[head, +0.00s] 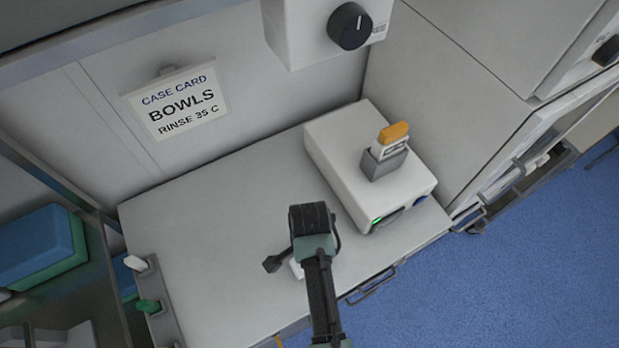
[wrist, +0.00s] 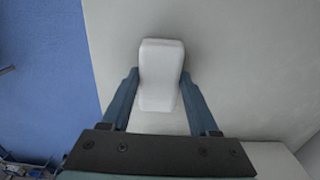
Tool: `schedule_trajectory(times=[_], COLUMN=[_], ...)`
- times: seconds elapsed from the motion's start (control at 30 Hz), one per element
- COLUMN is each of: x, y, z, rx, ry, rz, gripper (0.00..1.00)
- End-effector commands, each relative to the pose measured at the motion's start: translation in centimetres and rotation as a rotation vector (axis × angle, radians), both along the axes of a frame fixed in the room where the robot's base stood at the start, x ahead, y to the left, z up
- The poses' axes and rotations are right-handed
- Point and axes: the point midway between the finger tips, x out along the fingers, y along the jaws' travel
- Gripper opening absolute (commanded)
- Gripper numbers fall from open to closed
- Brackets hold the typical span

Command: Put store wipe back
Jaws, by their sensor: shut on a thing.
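My gripper (wrist: 160,78) is shut on a small white rounded block (wrist: 160,72), with one blue finger on each side of it. It looks like the wipe, though no label shows. The block is over the pale worktop in the wrist view; I cannot tell whether it touches the surface. In the head view, my arm hides most of the gripper, and only a bit of the white block (head: 296,268) shows beside it, low over the worktop.
A white box (head: 335,150) with a green light stands right of my arm on the worktop (head: 200,235). A grey holder (head: 382,164) on it carries an orange-topped white item (head: 392,138). A rack (head: 160,318) with white and green handles is at left. A BOWLS card (head: 180,102) hangs behind.

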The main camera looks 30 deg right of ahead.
Motion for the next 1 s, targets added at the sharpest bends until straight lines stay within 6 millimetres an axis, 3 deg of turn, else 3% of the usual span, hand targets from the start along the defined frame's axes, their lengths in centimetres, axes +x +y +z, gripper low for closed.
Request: schedule_trajectory(times=[0.3,0.33,0.5,0.83,1.0], x=[0.1,0.0,0.0,0.1,0.2], y=[0.0,0.0,0.0,0.0,0.0], z=[-0.3,-0.3,-0.3,0.0,2.2], rx=[0.0,0.0,0.0,-0.001,-0.002], ry=[-0.002,-0.002,-0.002,-0.003,-0.006], rz=[0.0,0.0,0.0,0.0,0.001], gripper=[0.17,0.65,0.91,0.91,0.91])
